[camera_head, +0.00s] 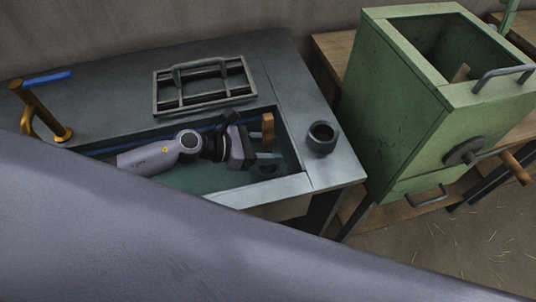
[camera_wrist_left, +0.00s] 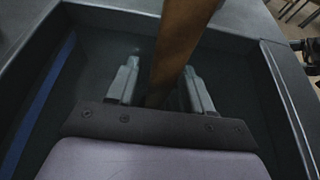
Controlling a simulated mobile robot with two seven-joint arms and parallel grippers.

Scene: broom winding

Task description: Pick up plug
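A brown wooden peg (camera_head: 268,127), which seems to be the plug, stands up in the recess of the dark workbench (camera_head: 120,103), at its right end. My left gripper (camera_head: 267,164) is down in the recess at the peg. In the left wrist view the peg (camera_wrist_left: 180,45) rises between the two grey fingers of my left gripper (camera_wrist_left: 160,88). The fingers are apart, with a gap visible on the peg's left side; contact on the right side is hard to tell. The peg's lower end is dark and partly hidden. My right gripper is not in view.
A dark metal cup (camera_head: 321,138) stands on the bench corner, right of the recess. A metal frame with a handle (camera_head: 204,84) lies behind the recess. An orange post with a blue bar (camera_head: 42,110) stands at left. A green box (camera_head: 400,120) with a crank stands at right.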

